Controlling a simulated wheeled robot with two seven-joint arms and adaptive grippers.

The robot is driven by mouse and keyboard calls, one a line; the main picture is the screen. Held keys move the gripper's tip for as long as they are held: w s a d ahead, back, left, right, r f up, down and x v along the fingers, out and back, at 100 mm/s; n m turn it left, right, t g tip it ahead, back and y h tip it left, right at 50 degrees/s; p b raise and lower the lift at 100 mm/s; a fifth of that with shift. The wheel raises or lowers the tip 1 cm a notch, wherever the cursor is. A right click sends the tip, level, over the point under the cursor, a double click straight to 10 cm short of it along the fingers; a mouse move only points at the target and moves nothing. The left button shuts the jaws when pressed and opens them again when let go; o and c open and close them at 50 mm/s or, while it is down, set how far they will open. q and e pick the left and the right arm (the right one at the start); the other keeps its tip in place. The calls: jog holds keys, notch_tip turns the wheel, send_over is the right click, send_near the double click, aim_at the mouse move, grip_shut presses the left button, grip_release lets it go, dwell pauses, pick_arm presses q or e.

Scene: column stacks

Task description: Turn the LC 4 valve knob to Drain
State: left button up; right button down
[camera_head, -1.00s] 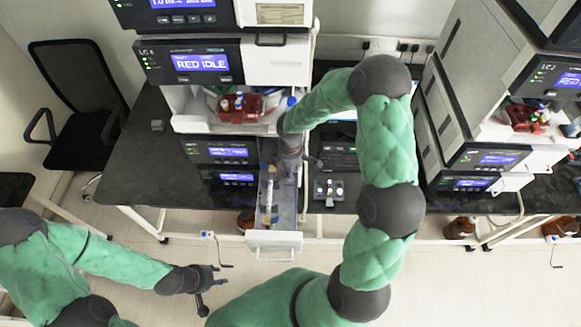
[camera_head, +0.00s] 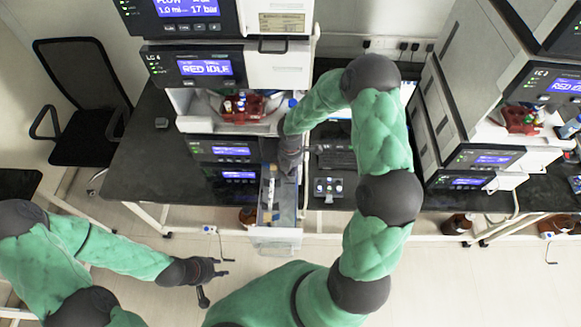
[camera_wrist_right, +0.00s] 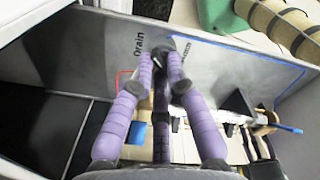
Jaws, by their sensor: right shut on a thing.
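The LC 4 unit (camera_head: 262,66) stands at the middle back, its screen reading RED IDLE. Its lower drawer (camera_head: 275,236) is pulled out toward me. My right gripper (camera_wrist_right: 160,66) has its purple fingers shut on the black valve knob (camera_wrist_right: 158,60) on the drawer's grey panel (camera_wrist_right: 105,52). The printed word Drain (camera_wrist_right: 138,45) is left of the knob; another label right of it is too small to read. In the head view my right arm reaches down to the drawer and hides the knob. My left gripper (camera_head: 222,267) appears open and empty, left of the drawer over the floor.
Tubing and fittings (camera_wrist_right: 258,128) sit inside the drawer at the right. A small control pad (camera_head: 328,187) lies on the bench right of the drawer. The LC 3 stack (camera_head: 520,105) stands further right. A black chair (camera_head: 82,95) is at the left.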

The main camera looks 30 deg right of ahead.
dwell(0.4)
jog(key=c, duration=1.2)
grip_release()
jog(key=shift+r, duration=0.1)
notch_tip(320, 180, up, 12)
jog(key=shift+f, duration=0.1)
